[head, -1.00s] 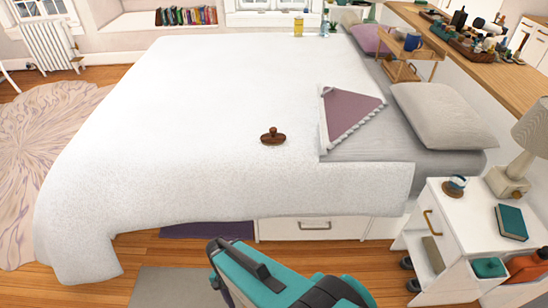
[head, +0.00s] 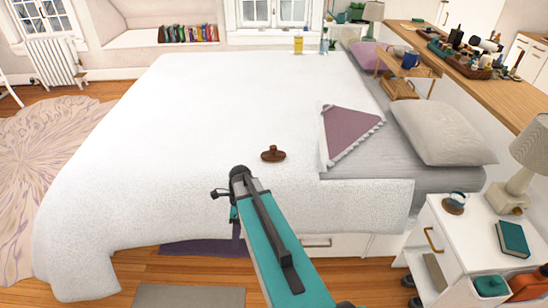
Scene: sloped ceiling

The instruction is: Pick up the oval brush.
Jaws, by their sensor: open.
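The oval brush (head: 272,154) is a dark brown oval with a knob-like handle on top. It lies on the white bedspread (head: 200,120), left of the folded purple-and-grey corner. My gripper (head: 222,195) shows small and dark at the end of my teal arm, over the near part of the bed. It is open, and nothing shows between its jaws. In the picture it is below and left of the brush, apart from it. Part of the gripper is hidden behind my arm's end.
A grey pillow (head: 442,133) lies right of the brush. A white nightstand (head: 460,232) with a lamp (head: 525,165), a teal book (head: 512,239) and a small jar stands at the right. The bedspread around the brush is bare.

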